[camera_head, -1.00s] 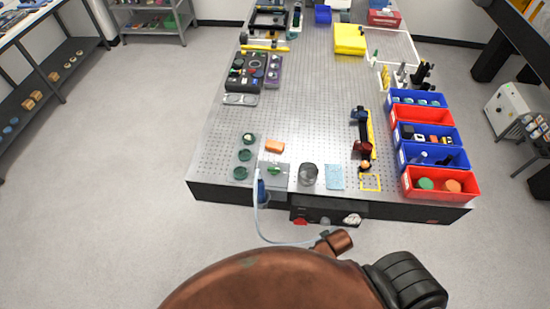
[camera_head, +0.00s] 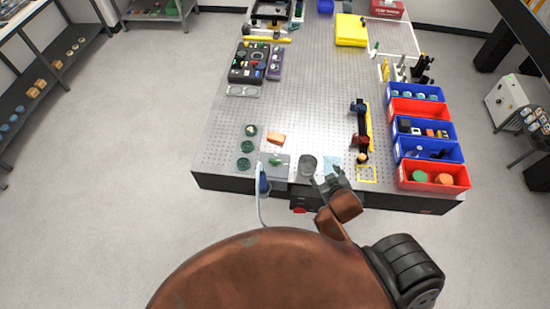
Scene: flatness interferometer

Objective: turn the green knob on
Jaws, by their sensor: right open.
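The green knob (camera_head: 275,161) is small and sits on a grey plate (camera_head: 283,172) at the near edge of the perforated table, toward its left. A clear tube hangs off the table edge just left of it. My right gripper (camera_head: 324,179) is open and empty at the near table edge, to the right of the knob and apart from it. The knob is too small in the picture to tell its exact setting. My left gripper is not in view.
A grey round cup (camera_head: 308,166) stands between the knob and my right gripper. An orange block (camera_head: 276,138) and several dark green discs lie near the knob. Red and blue bins (camera_head: 433,176) line the right edge. The table's middle is mostly clear.

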